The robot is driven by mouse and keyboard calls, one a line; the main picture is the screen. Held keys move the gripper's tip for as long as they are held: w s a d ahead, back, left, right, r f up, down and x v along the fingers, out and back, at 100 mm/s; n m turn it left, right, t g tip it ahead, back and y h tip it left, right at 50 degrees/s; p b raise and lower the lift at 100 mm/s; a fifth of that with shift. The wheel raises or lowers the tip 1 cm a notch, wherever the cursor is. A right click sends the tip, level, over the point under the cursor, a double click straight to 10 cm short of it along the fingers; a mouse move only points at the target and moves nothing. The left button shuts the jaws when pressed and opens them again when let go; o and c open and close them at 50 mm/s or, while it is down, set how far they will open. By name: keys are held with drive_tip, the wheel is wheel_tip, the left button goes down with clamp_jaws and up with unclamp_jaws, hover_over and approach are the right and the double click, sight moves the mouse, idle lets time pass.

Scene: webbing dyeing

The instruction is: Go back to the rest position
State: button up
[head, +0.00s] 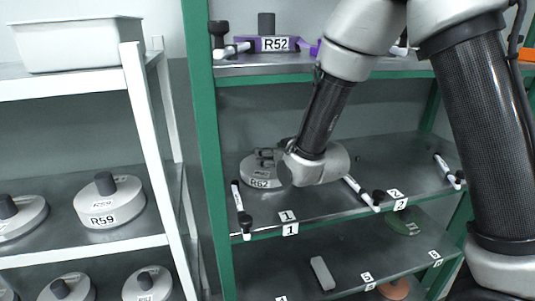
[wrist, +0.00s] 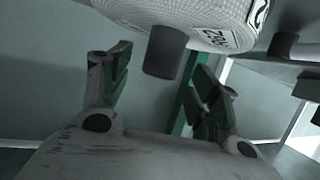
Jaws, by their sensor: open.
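My gripper (head: 268,157) is at the middle shelf of the green rack (head: 205,150), by a round grey weight labelled R62 (head: 262,183). In the wrist view my gripper (wrist: 164,72) is open, with its two fingers apart. The weight shows upside down at the top of that view (wrist: 215,18), its dark knob (wrist: 165,50) in the gap between the fingers. A gap shows on both sides of the knob; I cannot tell how deep it sits between the fingertips. In the head view my wrist and fingers hide part of the weight and its knob.
A purple-based R52 item (head: 275,44) stands on the shelf above. Dark-knobbed stops (head: 242,215) and number tags edge the middle shelf (head: 395,155). A white rack at left holds a weight labelled R59 (head: 110,205) and a white bin (head: 80,45).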

drive_tip(key=v, duration=0.3)
drive_tip(key=shift+s+d+r, duration=0.15)
drive_tip(key=shift+s+r, duration=0.1)
drive_tip(key=shift+s, duration=0.05)
drive_tip(key=s+d+r+m+g+h, duration=0.1)
drive_tip(key=s+d+r, duration=0.15)
drive_tip(key=d, duration=0.45)
drive_tip(key=s+d+r+m+g+h, duration=0.1)
drive_tip(key=s+d+r+h, duration=0.15)
drive_tip(key=d, duration=0.45)
drive_tip(key=s+d+r+m+g+h, duration=0.1)
drive_tip(key=s+d+r+g, duration=0.15)
drive_tip(key=d, duration=0.45)
drive_tip(key=s+d+r+m+g+h, duration=0.1)
drive_tip(key=s+d+r, duration=0.1)
drive_tip(key=s+d, duration=0.4)
drive_tip(key=s+d+r+m+g+h, duration=0.1)
drive_tip(key=s+d+r+m+g, duration=0.1)
drive_tip(key=s+d, duration=0.5)
drive_tip(key=s, duration=0.6)
drive_tip(key=shift+d+h, duration=0.15)
drive_tip(key=shift+h, duration=0.2)
